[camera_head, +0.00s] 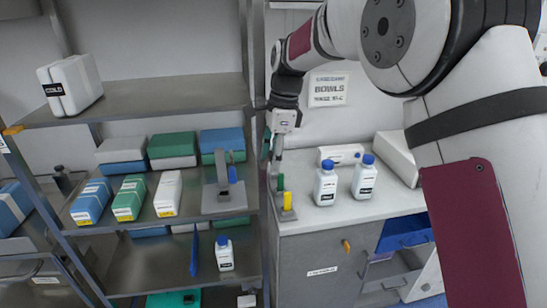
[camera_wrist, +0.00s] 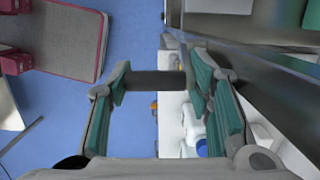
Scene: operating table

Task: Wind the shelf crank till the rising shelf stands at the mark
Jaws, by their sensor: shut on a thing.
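My gripper (camera_head: 271,152) is in front of the right post of the shelving, above the left end of the counter. In the wrist view its two teal-padded fingers (camera_wrist: 155,84) are spread around a dark grey bar, which spans between their tips and looks like the crank's handle (camera_wrist: 155,80). The rest of the crank is hidden or cannot be made out. A small grey stand with yellow and green pieces (camera_head: 287,201) is just below my gripper. A grey plate with an upright and a blue piece (camera_head: 222,192) sits on the middle shelf. I cannot tell which part is the rising shelf or its mark.
Two white bottles with blue caps (camera_head: 326,184) (camera_head: 364,176) stand on the counter (camera_head: 310,219), right of my gripper. Several boxes (camera_head: 129,198) fill the shelving at left. Another bottle (camera_head: 224,253) stands on a lower shelf. A drawer (camera_head: 404,238) is open below the counter.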

